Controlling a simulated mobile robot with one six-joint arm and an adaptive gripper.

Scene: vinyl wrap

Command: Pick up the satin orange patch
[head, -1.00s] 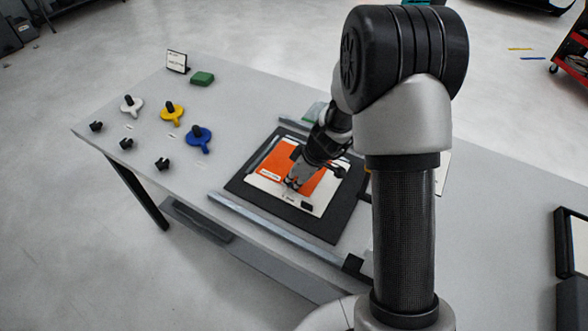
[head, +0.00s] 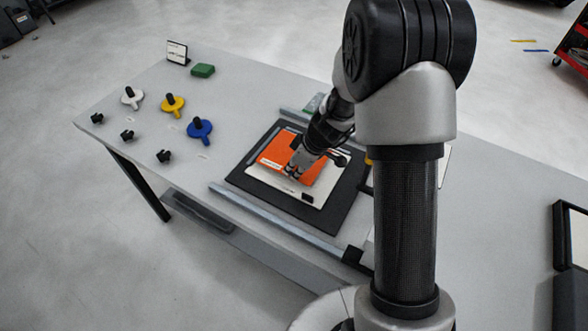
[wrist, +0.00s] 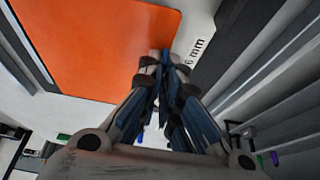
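The orange patch (head: 281,149) lies on a pale sheet (head: 262,177) over a dark mat (head: 333,222). My gripper (head: 293,174) points down at the patch's near edge. In the wrist view the patch (wrist: 100,45) fills the upper left, with rounded corners and a smooth surface. There the fingertips (wrist: 164,68) are close together and overlap the patch's right edge, beside printing that reads "6 mm". I cannot tell whether the patch's edge is between the fingertips. My arm hides part of the patch in the head view.
Metal rails (head: 275,220) lie beside the mat. White (head: 131,97), yellow (head: 173,105) and blue (head: 200,130) handled pieces, several black clips and a green block (head: 203,71) are on the table's left. A dark tray (head: 570,235) is at the far right.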

